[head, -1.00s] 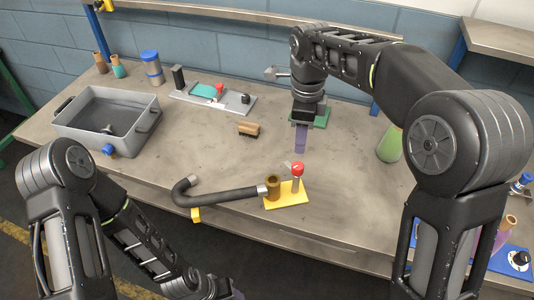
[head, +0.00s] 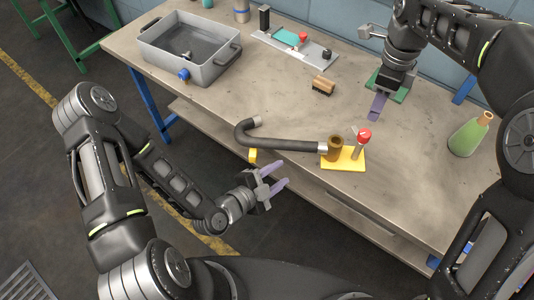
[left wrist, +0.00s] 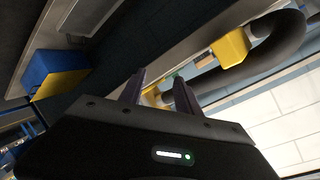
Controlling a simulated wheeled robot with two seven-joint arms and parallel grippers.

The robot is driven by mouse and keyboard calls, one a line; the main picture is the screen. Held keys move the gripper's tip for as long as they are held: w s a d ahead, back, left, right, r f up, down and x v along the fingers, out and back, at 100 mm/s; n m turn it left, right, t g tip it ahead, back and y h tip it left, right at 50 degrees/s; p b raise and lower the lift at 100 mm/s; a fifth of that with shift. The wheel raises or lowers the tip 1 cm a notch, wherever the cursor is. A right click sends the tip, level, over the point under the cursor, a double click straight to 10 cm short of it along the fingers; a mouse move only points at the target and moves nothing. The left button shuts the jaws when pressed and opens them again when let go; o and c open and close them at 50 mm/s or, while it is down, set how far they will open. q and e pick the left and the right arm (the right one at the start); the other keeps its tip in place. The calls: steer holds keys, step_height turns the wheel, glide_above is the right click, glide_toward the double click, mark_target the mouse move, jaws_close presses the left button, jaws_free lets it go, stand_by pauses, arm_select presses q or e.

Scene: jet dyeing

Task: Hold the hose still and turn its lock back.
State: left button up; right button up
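The black hose (head: 285,144) lies near the table's front edge, with a hooked free end at the left. Its right end has a metal collar against a brass fitting (head: 335,147) on a yellow base (head: 345,158). A red-topped post (head: 364,136) stands on the same base. My left gripper (head: 279,179) is open and empty, in front of the table edge below the hose. My right gripper (head: 377,106) is above the table behind the base; its finger gap is unclear.
A grey tub (head: 188,48) with a blue valve stands at the back left. A wooden brush (head: 323,86), a plate with a red knob (head: 290,48) and a green pad (head: 388,87) lie behind. A green flask (head: 469,136) stands at right. The table between brush and hose is clear.

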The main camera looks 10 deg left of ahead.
mark_target(272, 148)
arm_select(q)
steer(key=w+a+r+m+t, duration=0.1)
steer(key=w+a+r+m+t+y, duration=0.1)
steer(key=r+m, duration=0.1)
steer(key=w+a+r+m+t+y, duration=0.1)
steer(key=shift+a+r+m, duration=0.25)
steer(key=shift+a+m, duration=0.1)
steer(key=shift+m, duration=0.05)
steer(key=shift+w, duration=0.1)
steer(key=shift+x, duration=3.85)
steer(key=shift+a+r, duration=0.1)
jaws_close()
